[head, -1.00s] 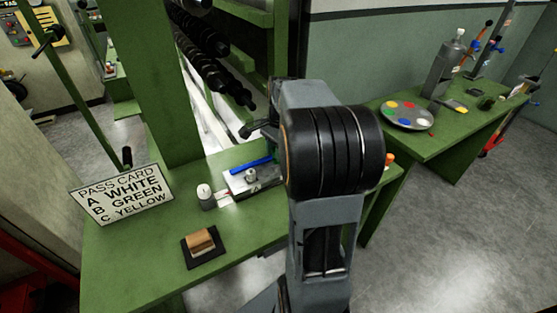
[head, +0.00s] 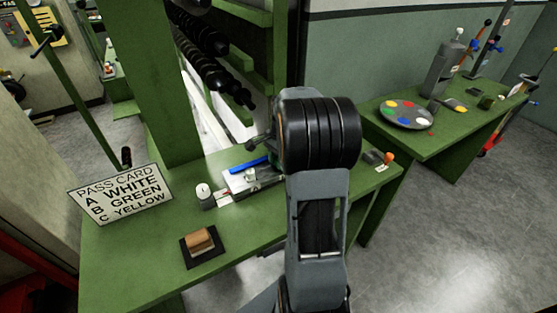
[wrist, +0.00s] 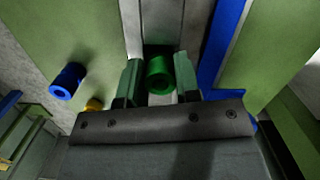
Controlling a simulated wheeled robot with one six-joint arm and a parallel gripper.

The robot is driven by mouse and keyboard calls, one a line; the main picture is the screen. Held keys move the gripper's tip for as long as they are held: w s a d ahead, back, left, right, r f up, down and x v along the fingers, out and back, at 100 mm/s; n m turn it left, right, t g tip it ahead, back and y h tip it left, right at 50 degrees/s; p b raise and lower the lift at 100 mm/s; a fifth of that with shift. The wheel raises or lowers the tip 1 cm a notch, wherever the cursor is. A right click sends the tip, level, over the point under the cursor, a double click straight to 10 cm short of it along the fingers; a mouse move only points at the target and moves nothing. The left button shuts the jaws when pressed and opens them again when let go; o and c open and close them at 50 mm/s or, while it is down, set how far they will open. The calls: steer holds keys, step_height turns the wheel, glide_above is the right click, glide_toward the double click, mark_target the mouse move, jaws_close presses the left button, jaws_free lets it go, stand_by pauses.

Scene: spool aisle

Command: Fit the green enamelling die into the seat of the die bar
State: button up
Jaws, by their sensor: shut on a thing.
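The green enamelling die (wrist: 159,76), a short cylinder with a hole in its end, is between the two fingers of my gripper (wrist: 160,84) in the wrist view. The gripper is shut on it. A grey metal strip (wrist: 162,22), seemingly the die bar, lies just beyond the die, with a blue bar (wrist: 220,45) along its right. I cannot tell whether the die touches the strip. In the head view the grey die bar (head: 236,187) lies on the green bench, partly behind my arm, with the blue bar (head: 249,165) at its back. My arm hides the die there.
In the wrist view a blue cylinder (wrist: 68,80) and a yellow one (wrist: 94,104) are at left. In the head view a white-topped pot (head: 204,196), a pass card (head: 120,194), a wooden block (head: 200,241) and an orange-knobbed item (head: 388,158) are on the bench.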

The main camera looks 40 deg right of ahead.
steer(key=shift+f, duration=0.15)
steer(key=o, duration=1)
step_height(320, 180, up, 11)
steer(key=d+p, duration=0.1)
steer(key=s+a+n+t+h, duration=0.1)
steer(key=s+a+n, duration=0.3)
steer(key=a+n, duration=0.7)
steer(key=s+a+f+n+t, duration=0.2)
steer(key=s+a+f+n, duration=0.2)
steer(key=s+a+n, duration=0.2)
steer(key=s+a, duration=0.2)
steer(key=a, duration=0.2)
steer(key=shift+s+a+f, duration=0.15)
steer(key=shift+a+f, duration=0.05)
steer(key=shift+a, duration=0.15)
